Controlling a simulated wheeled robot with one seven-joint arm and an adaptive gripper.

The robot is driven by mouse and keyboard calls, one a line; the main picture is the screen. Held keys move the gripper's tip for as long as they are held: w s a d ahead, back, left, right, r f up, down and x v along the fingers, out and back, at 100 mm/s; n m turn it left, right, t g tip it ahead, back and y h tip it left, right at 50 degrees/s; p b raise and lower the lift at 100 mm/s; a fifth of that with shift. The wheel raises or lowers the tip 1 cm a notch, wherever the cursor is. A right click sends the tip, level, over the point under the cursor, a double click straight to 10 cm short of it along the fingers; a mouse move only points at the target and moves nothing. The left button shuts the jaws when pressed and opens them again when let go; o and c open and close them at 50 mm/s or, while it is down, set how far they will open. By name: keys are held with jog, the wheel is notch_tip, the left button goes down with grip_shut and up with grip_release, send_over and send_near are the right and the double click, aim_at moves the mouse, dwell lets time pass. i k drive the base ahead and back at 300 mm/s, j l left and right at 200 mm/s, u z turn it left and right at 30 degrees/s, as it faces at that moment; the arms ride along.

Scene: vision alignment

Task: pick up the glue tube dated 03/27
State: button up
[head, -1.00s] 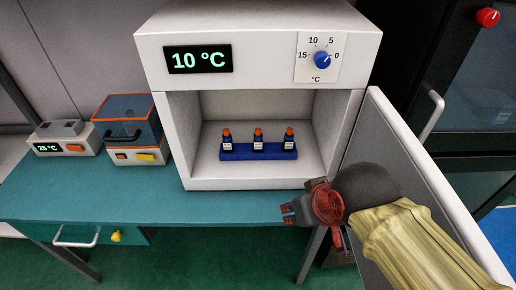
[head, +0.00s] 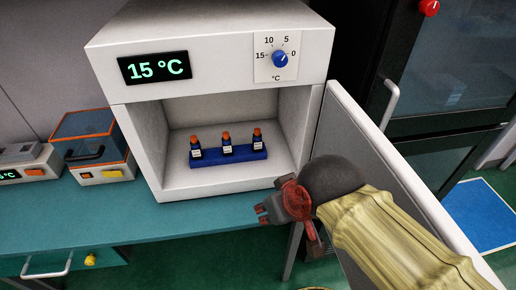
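Three dark glue tubes with orange caps and white labels stand upright in a blue rack (head: 236,156) inside the open white cabinet (head: 210,40). They are the left tube (head: 196,148), the middle tube (head: 227,144) and the right tube (head: 258,140). The dates on the labels are too small to read. My gripper (head: 262,213) is outside the cabinet, in front of its lower right corner and apart from the tubes. It points left and holds nothing that I can see. The gap between its fingers is unclear from this angle.
The cabinet's door (head: 390,170) stands open on the right, beside and behind my arm. The cabinet display (head: 155,68) reads 15 °C, above the opening, with a blue knob (head: 280,59) to its right. An orange-edged box (head: 93,140) stands left on the teal table (head: 110,210).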

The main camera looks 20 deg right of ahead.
aim_at(227, 140)
jog(key=j, duration=0.75)
jog(key=j+z, duration=0.65)
jog(key=j, duration=0.15)
jog(key=j+z, duration=0.35)
jog(key=z, duration=1.15)
